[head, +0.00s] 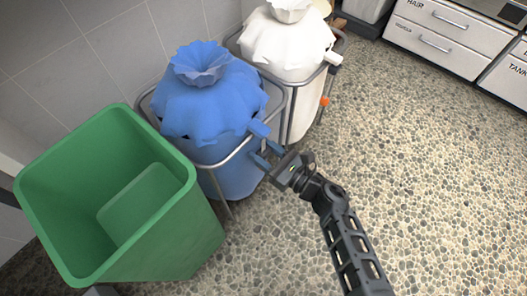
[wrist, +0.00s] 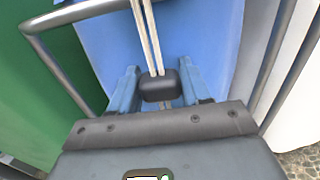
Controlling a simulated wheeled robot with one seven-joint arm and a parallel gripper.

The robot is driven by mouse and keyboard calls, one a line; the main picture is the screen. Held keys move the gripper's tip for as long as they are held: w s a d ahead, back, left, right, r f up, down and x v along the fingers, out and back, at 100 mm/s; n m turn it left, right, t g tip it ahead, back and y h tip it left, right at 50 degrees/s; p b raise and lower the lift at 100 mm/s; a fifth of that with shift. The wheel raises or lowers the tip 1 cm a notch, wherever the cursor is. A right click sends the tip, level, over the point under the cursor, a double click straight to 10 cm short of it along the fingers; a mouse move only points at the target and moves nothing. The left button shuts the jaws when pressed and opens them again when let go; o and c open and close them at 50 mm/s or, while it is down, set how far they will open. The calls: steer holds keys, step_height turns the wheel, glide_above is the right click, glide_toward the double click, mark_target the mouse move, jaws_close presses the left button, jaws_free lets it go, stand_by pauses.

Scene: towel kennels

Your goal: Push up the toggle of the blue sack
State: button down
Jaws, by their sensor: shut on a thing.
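The blue sack (head: 215,105) hangs in a metal frame, its gathered top puffed up and its lower body hanging below the rail. My gripper (head: 265,148) is at its front right side, by the rail. In the wrist view, the dark toggle (wrist: 158,86) sits on two pale cords (wrist: 148,35) that run up the face of the blue sack (wrist: 205,45). The two blue fingers of my gripper (wrist: 158,92) are shut on the toggle, one on each side. The toggle is hidden in the head view.
A green bin (head: 185,235) stands close on the left. A white sack (head: 285,45) in a similar frame stands behind, with an orange piece (head: 324,101) on its side. The metal rail (head: 235,155) runs close to my gripper. Pebbled floor (head: 430,170) is clear on the right.

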mark_target(264, 151)
step_height(264, 151, up, 7)
steer(key=p, duration=0.3)
steer(key=shift+f+p, duration=0.1)
steer(key=shift+p, duration=0.2)
steer(key=c, duration=0.6)
jaws_free()
steer(key=shift+d, duration=0.1)
steer(key=p+v, duration=0.1)
steer(key=v, duration=0.6)
steer(key=shift+s+d, duration=0.25)
steer(key=shift+s, duration=0.05)
steer(key=shift+c, duration=0.4)
